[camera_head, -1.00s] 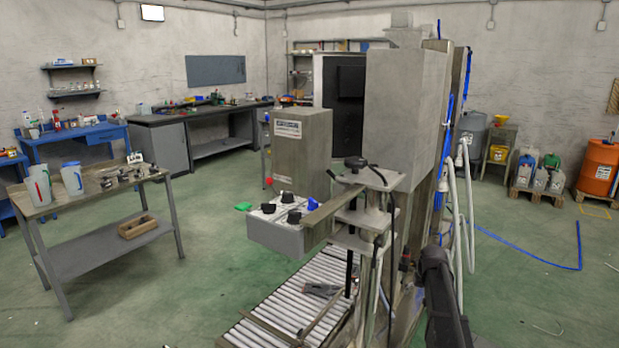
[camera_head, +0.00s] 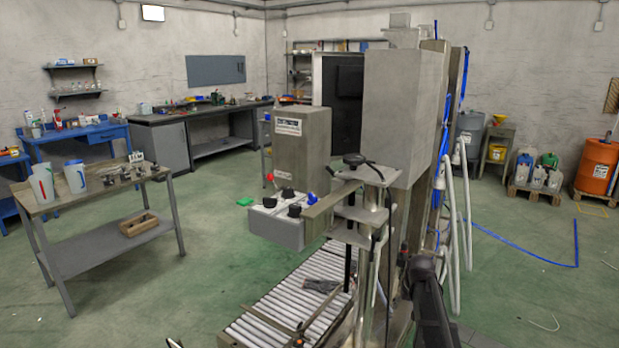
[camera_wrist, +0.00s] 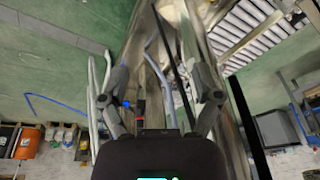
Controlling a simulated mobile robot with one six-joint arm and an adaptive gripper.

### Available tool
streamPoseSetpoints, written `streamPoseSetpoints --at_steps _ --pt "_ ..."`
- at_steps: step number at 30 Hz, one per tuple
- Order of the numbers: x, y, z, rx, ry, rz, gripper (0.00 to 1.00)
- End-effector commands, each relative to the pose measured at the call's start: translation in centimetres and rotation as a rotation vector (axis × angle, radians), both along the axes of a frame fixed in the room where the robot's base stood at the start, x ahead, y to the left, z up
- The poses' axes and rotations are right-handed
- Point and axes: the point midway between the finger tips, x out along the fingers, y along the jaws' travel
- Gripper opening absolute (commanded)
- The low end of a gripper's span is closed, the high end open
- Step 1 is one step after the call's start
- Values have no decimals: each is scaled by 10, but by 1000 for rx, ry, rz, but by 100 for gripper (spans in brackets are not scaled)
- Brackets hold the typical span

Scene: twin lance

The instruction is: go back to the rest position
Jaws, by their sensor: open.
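My gripper (camera_wrist: 160,85) shows in the wrist view with its two dark fingers spread apart and nothing between them. Behind the fingers lie the grey machine frame, hoses and green floor. In the head view my dark arm link rises from the bottom edge, right of the machine. Small dark pieces show at the bottom edge there; I cannot tell whether they are my gripper.
A machine (camera_head: 405,115) with a control box (camera_head: 275,228) stands close in front, over a roller conveyor (camera_head: 290,300). A metal table (camera_head: 100,240) with pitchers is at left. White hoses (camera_head: 465,220) hang right of the machine. Green floor is open at left and far right.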

Motion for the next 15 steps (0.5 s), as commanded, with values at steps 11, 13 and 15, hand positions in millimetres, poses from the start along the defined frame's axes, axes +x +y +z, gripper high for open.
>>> streamPoseSetpoints --at_steps 11,13,15 --pt "-124 80 -4 -11 123 49 82" --pt "-147 93 -5 -16 147 57 82" --pt "-167 102 -5 -21 168 64 82"
